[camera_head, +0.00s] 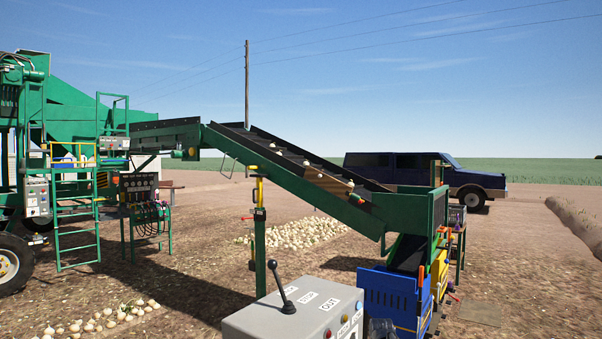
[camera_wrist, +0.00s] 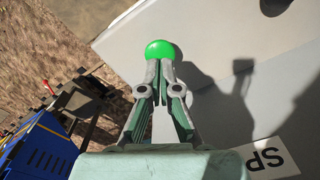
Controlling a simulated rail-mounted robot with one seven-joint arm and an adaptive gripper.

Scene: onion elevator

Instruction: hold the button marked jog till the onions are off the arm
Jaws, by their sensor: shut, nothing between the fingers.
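My gripper (camera_wrist: 160,68) is shut and empty in the wrist view. Its fingertips are at the lower edge of a round green button (camera_wrist: 161,49) on the grey control box (camera_wrist: 230,45). I cannot tell whether they touch or press it. No jog marking is readable beside it; a label starting "SP" (camera_wrist: 268,157) shows at lower right. In the head view the control box (camera_head: 285,315) stands at the bottom, with a black lever (camera_head: 281,288) and several white labels. The sloping green elevator arm (camera_head: 290,172) carries several onions (camera_head: 306,162) on its dark belt.
Blue crates (camera_head: 390,295) and a yellow crate (camera_head: 440,270) stand below the arm's lower end. Onion piles (camera_head: 295,233) lie on the ground. A green machine (camera_head: 75,110) stands at left and a dark blue pickup (camera_head: 410,175) behind.

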